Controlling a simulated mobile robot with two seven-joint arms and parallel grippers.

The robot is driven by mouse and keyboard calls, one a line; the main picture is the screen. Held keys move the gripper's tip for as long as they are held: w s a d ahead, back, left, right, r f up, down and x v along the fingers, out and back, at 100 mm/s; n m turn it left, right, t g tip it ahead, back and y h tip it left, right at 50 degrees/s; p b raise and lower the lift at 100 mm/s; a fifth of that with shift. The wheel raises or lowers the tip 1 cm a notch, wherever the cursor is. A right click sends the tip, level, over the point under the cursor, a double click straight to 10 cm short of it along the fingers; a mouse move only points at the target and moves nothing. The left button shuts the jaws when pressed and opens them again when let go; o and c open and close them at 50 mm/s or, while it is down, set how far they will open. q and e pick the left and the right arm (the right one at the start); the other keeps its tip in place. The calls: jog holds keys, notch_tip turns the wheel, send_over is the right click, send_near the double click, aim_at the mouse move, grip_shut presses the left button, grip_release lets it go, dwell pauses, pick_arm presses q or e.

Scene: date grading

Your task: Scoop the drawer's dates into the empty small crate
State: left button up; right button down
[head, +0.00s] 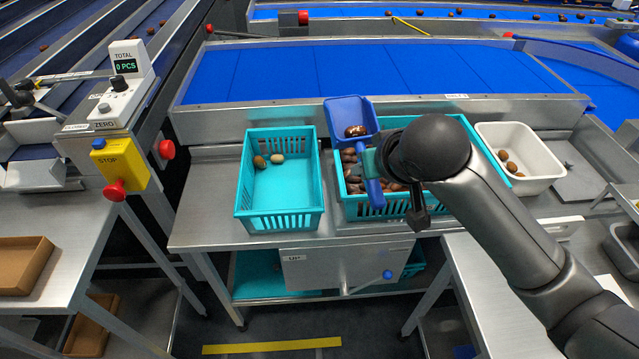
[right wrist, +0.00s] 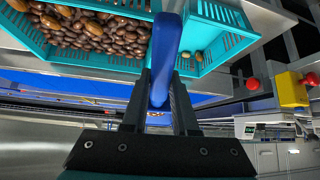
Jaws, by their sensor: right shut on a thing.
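My right gripper (head: 374,162) is shut on the handle of a blue scoop (head: 346,111); the handle also shows between its fingers in the right wrist view (right wrist: 166,55). A few brown dates (head: 355,131) lie in the scoop's pan, over the back left corner of a teal crate (head: 345,208) that holds many dates (head: 351,170). A second teal crate (head: 272,225) to the left holds two dates (head: 268,160) and is otherwise bare. A grey front panel (head: 320,268) with a blue knob (head: 387,274) is under the table; I cannot tell whether it is a drawer. My left gripper is not in view.
A white bin (head: 545,150) with several dates stands right of the crates. A blue conveyor (head: 350,70) runs behind. A counter reading 0 PCS (head: 125,66) and a yellow stop box (head: 120,165) stand at left. The steel table (head: 205,205) is bare at its left end.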

jog(key=w+a+f+n+y+p, duration=0.1)
jog(key=w+a+f, duration=0.1)
jog(key=f, duration=0.1)
jog(key=w+a+f+n+p, duration=0.1)
jog(key=w+a+f+p, duration=0.1)
jog(key=a+f, duration=0.1)
jog(key=w+a+f+n+y+p, duration=0.1)
jog(key=w+a+f+p, duration=0.1)
jog(key=f, duration=0.2)
jog(key=shift+a+n+g+y, duration=0.2)
jog(key=shift+n+g+y, duration=0.1)
jog(key=shift+n+g, duration=0.1)
jog(key=shift+a+f, duration=0.2)
jog(key=shift+f, duration=0.45)
